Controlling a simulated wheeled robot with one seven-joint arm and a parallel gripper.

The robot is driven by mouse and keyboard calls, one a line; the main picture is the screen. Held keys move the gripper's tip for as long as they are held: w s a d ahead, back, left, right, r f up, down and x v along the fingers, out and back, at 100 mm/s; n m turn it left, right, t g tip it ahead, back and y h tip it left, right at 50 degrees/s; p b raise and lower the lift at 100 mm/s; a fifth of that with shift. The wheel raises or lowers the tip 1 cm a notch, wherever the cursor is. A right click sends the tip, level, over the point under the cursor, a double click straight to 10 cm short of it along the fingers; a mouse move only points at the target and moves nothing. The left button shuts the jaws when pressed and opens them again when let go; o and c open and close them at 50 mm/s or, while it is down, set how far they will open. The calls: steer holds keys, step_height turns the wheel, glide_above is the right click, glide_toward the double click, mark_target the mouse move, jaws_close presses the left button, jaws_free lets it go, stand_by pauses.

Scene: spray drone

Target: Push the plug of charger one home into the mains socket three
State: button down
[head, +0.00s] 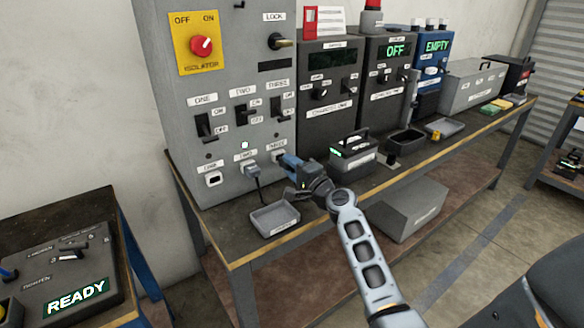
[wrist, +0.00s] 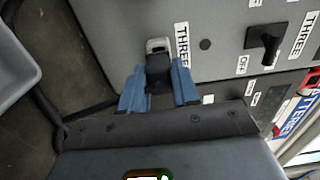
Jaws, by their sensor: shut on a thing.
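The mains socket three (wrist: 158,45) is a pale-rimmed inlet on the grey mains cabinet, beside a THREE label; in the head view it (head: 278,157) is partly behind my gripper. My gripper (head: 291,164) is at the socket face. In the wrist view its two blue fingers (wrist: 159,88) are closed around a black plug (wrist: 158,70). The plug lines up with the socket, and its front end meets or overlaps the lower part of the rim. I cannot tell how deep it sits. Charger one (head: 328,80) is the dark box right of the cabinet, its display dark.
Socket one (head: 213,179) is empty. A grey tray (head: 274,219) lies below on the bench. A black-handled battery case (head: 352,158) stands to the right. Switch three (wrist: 266,44) is above the socket.

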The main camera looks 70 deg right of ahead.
steer(key=shift+x, duration=1.15)
steer(key=c, duration=0.8)
jaws_free()
steer(key=shift+w, duration=0.1)
steer(key=shift+o, duration=0.2)
steer(key=b+v, duration=0.1)
steer(key=v, duration=0.5)
steer(key=shift+f, duration=0.1)
steer(key=shift+v, duration=0.95)
